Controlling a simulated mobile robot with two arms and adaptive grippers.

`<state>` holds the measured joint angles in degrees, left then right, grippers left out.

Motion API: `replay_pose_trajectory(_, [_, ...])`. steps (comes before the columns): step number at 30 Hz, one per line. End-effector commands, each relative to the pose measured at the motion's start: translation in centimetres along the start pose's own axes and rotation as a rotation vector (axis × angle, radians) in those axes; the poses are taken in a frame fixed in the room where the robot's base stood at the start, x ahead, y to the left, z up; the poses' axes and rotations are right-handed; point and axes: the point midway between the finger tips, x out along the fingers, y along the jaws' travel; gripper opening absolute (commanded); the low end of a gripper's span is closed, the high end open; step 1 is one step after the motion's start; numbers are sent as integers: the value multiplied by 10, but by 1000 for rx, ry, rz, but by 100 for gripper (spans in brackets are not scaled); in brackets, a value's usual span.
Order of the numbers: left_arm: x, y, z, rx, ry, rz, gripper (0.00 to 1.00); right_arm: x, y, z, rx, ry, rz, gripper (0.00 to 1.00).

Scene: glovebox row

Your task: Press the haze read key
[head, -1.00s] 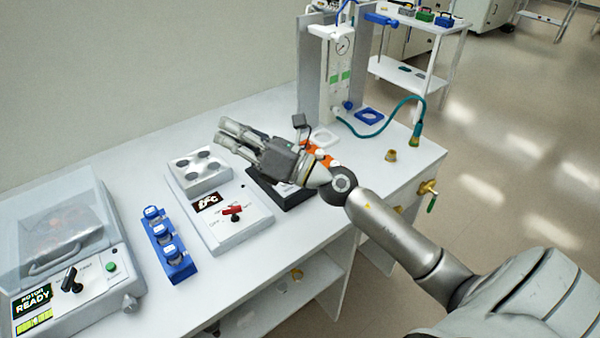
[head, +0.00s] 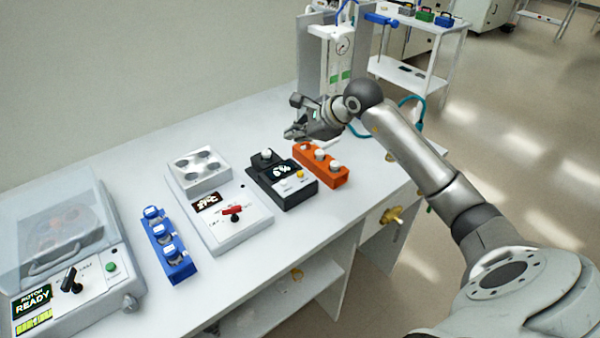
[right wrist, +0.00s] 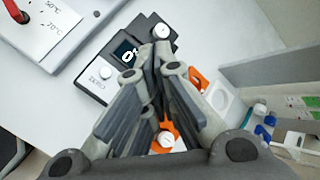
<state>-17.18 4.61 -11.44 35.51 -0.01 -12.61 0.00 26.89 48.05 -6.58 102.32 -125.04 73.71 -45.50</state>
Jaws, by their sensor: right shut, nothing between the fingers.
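The haze meter is a black box (head: 291,198) on the bench with a lit display (head: 282,170), a white key (head: 284,185) and a yellow key (head: 300,174). A white-capped piece (head: 266,154) stands at its back. In the right wrist view the meter (right wrist: 88,82) shows its display and a white key marked ZERO (right wrist: 101,73); the yellow key is hidden behind my fingers. My right gripper (head: 289,133) is shut and empty, above and behind the meter, apart from it. It also fills the middle of the wrist view (right wrist: 150,62). My left gripper is not in view.
An orange rack (head: 335,180) of white-capped vials stands close right of the meter. A hot plate unit with a red switch (head: 232,210) stands left, then a blue vial rack (head: 180,268) and a lidded centrifuge (head: 100,290). A column apparatus (head: 335,65) stands behind.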

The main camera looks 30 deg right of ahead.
Motion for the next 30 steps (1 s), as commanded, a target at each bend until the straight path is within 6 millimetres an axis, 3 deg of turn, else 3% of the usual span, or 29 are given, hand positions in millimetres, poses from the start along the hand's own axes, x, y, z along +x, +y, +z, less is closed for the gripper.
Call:
replay_pose_trajectory(11, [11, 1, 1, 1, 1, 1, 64, 15, 12, -10, 3, -2, 1, 0])
replay_pose_trajectory(22, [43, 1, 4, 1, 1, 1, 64, 53, 39, -38, 1, -1, 2, 0])
replay_pose_trajectory(30, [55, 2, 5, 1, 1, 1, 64, 62, 46, -44, 1, -2, 0, 0])
